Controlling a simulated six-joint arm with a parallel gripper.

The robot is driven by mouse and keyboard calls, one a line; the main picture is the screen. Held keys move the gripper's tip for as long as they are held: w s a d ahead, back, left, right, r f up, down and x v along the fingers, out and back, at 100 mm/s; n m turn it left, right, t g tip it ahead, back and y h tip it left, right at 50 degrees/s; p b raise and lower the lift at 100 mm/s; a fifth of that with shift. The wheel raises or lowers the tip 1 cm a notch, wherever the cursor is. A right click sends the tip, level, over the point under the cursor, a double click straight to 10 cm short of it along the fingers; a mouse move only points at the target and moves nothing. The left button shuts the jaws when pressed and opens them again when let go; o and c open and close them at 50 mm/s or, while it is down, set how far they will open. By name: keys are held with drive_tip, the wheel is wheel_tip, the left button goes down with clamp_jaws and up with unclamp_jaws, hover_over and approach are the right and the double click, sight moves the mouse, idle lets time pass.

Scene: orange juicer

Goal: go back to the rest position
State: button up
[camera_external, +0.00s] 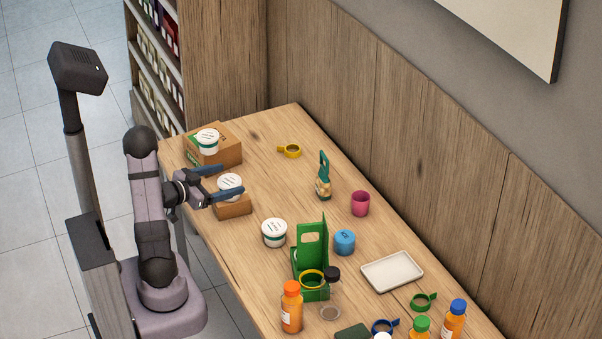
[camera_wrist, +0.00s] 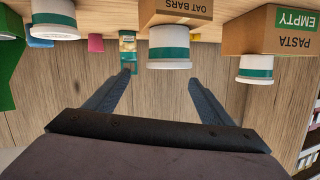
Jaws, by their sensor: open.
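My gripper (camera_external: 232,179) is open and empty near the left end of the table. In the wrist view its two fingers (camera_wrist: 159,77) are spread wide, with nothing between them. A white tub with a green band (camera_external: 229,183) stands on a cardboard box marked OAT BARS (camera_external: 233,207). The fingers point toward this tub, one on each side in the outside view. In the wrist view, which is upside down, the tub (camera_wrist: 169,48) shows beyond the fingertips, apparently clear of them. I cannot tell the exact gap.
Another tub (camera_external: 208,141) stands on the PASTA box (camera_external: 225,154) close by. A third tub (camera_external: 274,232), a green stand (camera_external: 311,252), a blue cup (camera_external: 344,242), a pink cup (camera_external: 360,203), a white tray (camera_external: 392,272) and several bottles occupy the table. The table's near edge lies below my arm.

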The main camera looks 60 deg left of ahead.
drive_tip(key=w+d+r+g+p, duration=0.4)
drive_tip(key=d+r+g+p, duration=0.6)
drive_tip(key=p, duration=0.7)
drive_tip(key=s+d+r+g+h+p, duration=0.1)
drive_tip(key=s+d+r+p, duration=0.2)
drive_tip(key=d, duration=0.4)
drive_tip(key=s+d+r+g+h+p, duration=0.1)
drive_tip(key=s+d+r+p, duration=0.3)
drive_tip(key=d, duration=0.4)
drive_tip(key=s+d+r+m+g+h+p, duration=0.1)
drive_tip(key=s+d+r+p, duration=0.3)
drive_tip(key=d, duration=0.4)
drive_tip(key=shift+s+r+g+h, duration=0.3)
drive_tip(key=shift+s+r+g, duration=0.05)
drive_tip(key=shift+s+g, duration=0.55)
